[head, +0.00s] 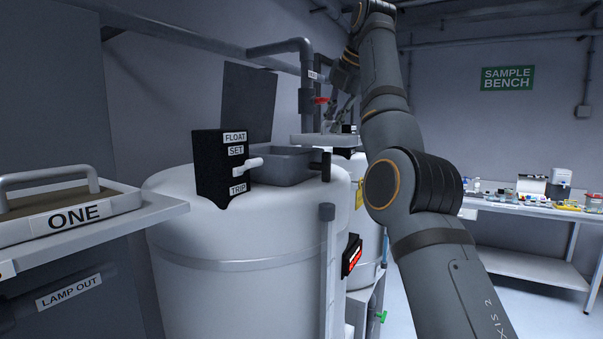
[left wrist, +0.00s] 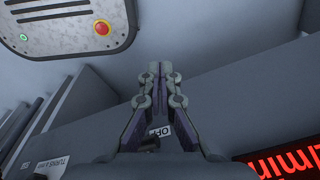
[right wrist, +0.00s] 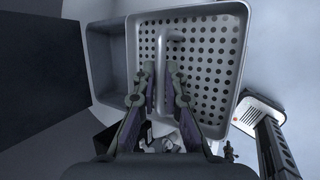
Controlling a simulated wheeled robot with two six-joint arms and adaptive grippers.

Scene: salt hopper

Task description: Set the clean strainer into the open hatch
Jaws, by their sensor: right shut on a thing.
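The clean strainer (right wrist: 205,75) is a pale grey tray with a perforated floor and a raised bar handle (right wrist: 172,45). My right gripper (right wrist: 160,75) is shut on that handle; the gripper shows far back in the head view (head: 333,117). There the strainer (head: 318,138) is seen edge-on, beyond the hatch. The open hatch (head: 285,165) is a grey rectangular box on top of the white tank, its dark lid (head: 248,105) raised. In the right wrist view the hatch (right wrist: 105,60) shows left of the strainer, partly covered by it. My left gripper (left wrist: 158,75) is shut and empty.
A black FLOAT SET TRIP box (head: 222,165) stands at the hatch's near side. Another strainer with brown contents sits in tray ONE (head: 85,215) on the left shelf. Pipes (head: 305,70) rise behind the tank. A sample bench (head: 540,220) stands right.

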